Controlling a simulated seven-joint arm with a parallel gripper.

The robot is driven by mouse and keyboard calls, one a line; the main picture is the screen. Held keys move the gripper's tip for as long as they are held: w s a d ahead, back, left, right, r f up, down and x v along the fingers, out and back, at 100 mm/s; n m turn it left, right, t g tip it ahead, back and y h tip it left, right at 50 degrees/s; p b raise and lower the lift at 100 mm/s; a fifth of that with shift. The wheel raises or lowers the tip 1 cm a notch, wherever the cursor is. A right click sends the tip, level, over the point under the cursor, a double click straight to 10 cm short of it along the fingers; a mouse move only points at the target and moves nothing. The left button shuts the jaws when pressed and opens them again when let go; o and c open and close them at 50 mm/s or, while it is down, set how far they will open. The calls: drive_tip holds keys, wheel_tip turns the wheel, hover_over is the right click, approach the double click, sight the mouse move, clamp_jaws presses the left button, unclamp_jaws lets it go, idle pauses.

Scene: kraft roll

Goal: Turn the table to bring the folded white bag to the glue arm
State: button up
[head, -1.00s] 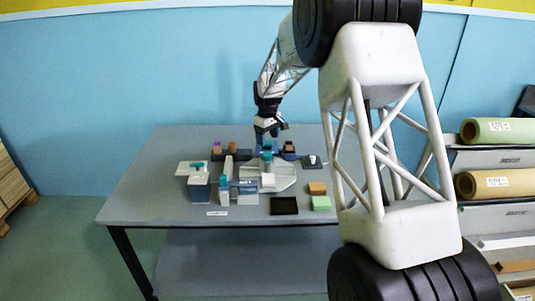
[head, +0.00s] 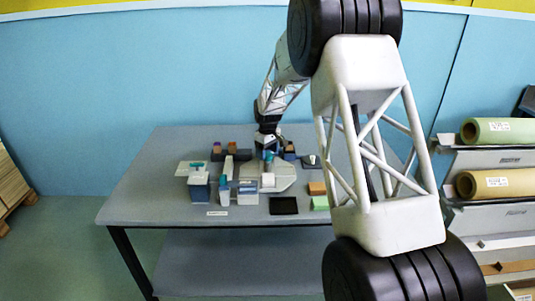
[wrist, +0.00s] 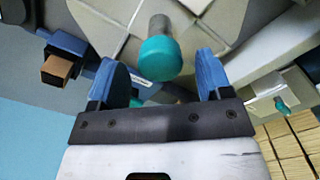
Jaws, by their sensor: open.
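The pale, many-sided turntable (head: 285,176) lies on the grey table. Its teal-topped post (wrist: 160,57) shows in the wrist view between the two blue fingers of my gripper (wrist: 163,68), with gaps on both sides. My gripper is open. In the head view my gripper (head: 268,152) points down at the turntable's far side and partly hides the post. A small white piece (head: 268,180), likely the folded white bag, lies near the turntable's front left; a white piece also shows at the top of the wrist view (wrist: 196,4). I cannot tell which fixture is the glue arm.
Teal-topped fixtures (head: 225,188) and a blue-grey box (head: 198,185) stand left of the turntable. A black tray (head: 284,205), orange block (head: 317,188) and green block (head: 320,203) lie at the front right. Paper rolls (head: 483,182) are racked at far right.

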drive_tip(key=shift+f, duration=0.5)
drive_tip(key=c, duration=1.3)
